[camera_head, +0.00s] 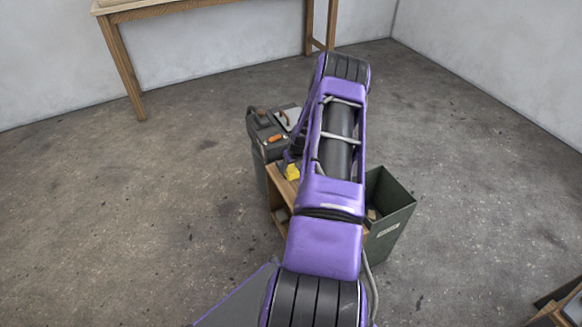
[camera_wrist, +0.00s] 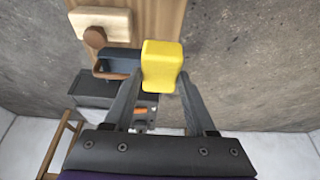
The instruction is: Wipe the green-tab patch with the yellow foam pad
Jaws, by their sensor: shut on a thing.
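The yellow foam pad (camera_wrist: 162,66) is a rounded block between the fingertips of my gripper (camera_wrist: 161,80) in the wrist view. My gripper is shut on it, with a dark finger on each side. The pad is over or near a narrow wooden top (camera_wrist: 155,20); I cannot tell whether it touches it. In the head view the pad (camera_head: 291,172) shows just left of my purple arm, which hides much of the wooden top (camera_head: 283,190). I cannot make out the green-tab patch in either view.
A pale wooden block with a brown knob (camera_wrist: 100,22) and a dark item with a brown handle (camera_wrist: 118,62) are left of the pad. A grey case (camera_head: 264,132) stands beyond the wooden top. A green bin (camera_head: 397,225) stands right of it. Open floor surrounds them.

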